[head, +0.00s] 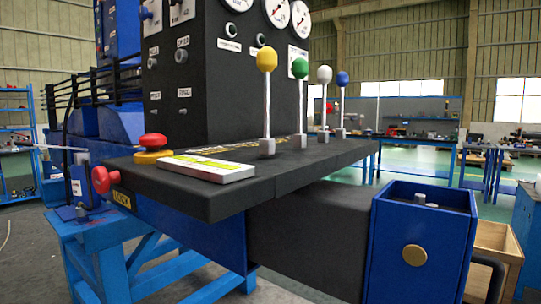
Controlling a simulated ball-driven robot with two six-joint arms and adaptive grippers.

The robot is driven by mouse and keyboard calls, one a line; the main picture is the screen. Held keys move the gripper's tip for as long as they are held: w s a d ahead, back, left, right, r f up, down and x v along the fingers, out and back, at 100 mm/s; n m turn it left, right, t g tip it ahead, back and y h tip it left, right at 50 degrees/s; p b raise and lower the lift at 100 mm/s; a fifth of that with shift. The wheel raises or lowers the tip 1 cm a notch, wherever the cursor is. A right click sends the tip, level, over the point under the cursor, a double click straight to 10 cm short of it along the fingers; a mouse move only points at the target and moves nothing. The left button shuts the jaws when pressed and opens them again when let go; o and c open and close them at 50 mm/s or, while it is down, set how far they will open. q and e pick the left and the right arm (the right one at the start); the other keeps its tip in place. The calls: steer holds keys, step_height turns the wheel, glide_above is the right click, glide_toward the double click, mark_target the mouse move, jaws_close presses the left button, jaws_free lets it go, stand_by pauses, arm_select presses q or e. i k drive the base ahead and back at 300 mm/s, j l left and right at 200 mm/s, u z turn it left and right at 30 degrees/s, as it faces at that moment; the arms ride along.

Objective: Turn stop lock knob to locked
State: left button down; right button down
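A red knob (102,180) sticks out from the left end of the black control console (230,200). A yellow label (122,199) beside it seems to read "LOCK". I cannot tell from its shape which position the knob is in. A red mushroom button (153,141) on a yellow base (153,157) stands on the console top, near its left edge. Neither of my grippers shows in the head view, and nothing touches the knob or the button.
Several levers, including yellow (267,58) and green (300,68) ones, rise from the console. A flat grey box (205,168) lies near the mushroom button. A blue bin (418,250) stands at the right. Space in front of the red knob looks clear.

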mark_target(103, 180)
steer(key=j+z, duration=0.3)
steer(key=j, duration=1.25)
